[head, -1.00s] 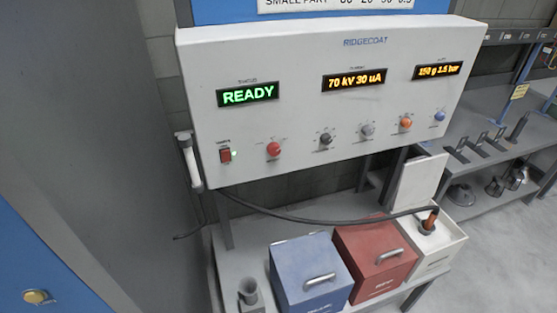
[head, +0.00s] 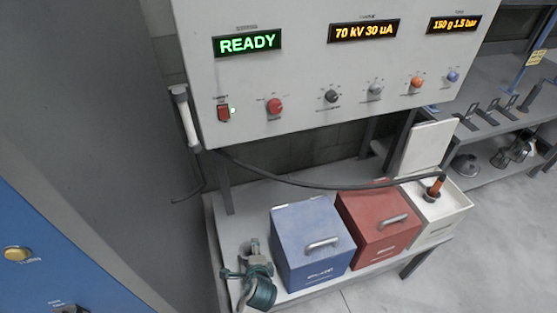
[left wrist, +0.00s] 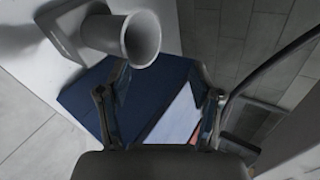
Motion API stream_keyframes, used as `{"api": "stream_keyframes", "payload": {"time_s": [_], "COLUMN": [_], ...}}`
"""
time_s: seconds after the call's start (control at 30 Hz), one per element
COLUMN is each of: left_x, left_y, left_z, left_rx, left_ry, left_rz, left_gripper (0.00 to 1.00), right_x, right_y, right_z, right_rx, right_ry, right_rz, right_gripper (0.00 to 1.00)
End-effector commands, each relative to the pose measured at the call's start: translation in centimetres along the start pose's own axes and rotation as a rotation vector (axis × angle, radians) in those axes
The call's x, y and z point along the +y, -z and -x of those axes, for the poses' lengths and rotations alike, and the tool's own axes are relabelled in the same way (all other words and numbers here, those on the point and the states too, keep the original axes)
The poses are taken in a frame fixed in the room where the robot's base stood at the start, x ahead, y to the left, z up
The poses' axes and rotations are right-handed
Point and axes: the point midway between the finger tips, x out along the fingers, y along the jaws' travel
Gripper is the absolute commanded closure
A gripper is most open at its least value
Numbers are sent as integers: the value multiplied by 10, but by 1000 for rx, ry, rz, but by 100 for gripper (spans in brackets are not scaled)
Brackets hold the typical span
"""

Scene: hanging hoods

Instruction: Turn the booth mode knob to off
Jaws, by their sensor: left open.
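A grey control panel (head: 300,75) carries a row of knobs: red (head: 274,105), black (head: 331,96), grey (head: 375,88), orange (head: 416,82) and blue (head: 452,76). Their labels are too small to read, so I cannot tell which is the booth mode knob. My left gripper (head: 253,271) is low at the bottom, well below the panel, by a grey cup holder (head: 254,247). In the left wrist view my left gripper (left wrist: 158,85) is open with nothing between its fingers; the cup (left wrist: 142,38) is just beyond. My right gripper is not in view.
A blue bin (head: 310,240), a red bin (head: 375,235) and a white box (head: 440,215) stand on a low shelf. A black hose (head: 300,182) hangs below the panel. At left, a blue panel (head: 60,260) has a yellow button (head: 17,254) and a partly cut-off dark fitting (head: 70,309).

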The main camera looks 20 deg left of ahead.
Motion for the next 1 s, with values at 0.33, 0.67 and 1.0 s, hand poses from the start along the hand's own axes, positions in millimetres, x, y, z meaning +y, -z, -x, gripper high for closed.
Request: {"api": "stream_keyframes", "payload": {"time_s": [0.33,0.67,1.0], "left_x": [-253,-309,-368], "left_y": [70,80,61], "left_z": [109,159,121], "left_rx": [-631,-927,-925], "left_ry": [573,612,610], "left_rz": [-1029,-1248,-1246], "left_gripper": [35,35,35], "right_x": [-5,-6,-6], "right_y": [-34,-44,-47], "right_z": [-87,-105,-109], "right_rx": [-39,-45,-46], "right_ry": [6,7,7], "right_rz": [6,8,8], "right_gripper": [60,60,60]}}
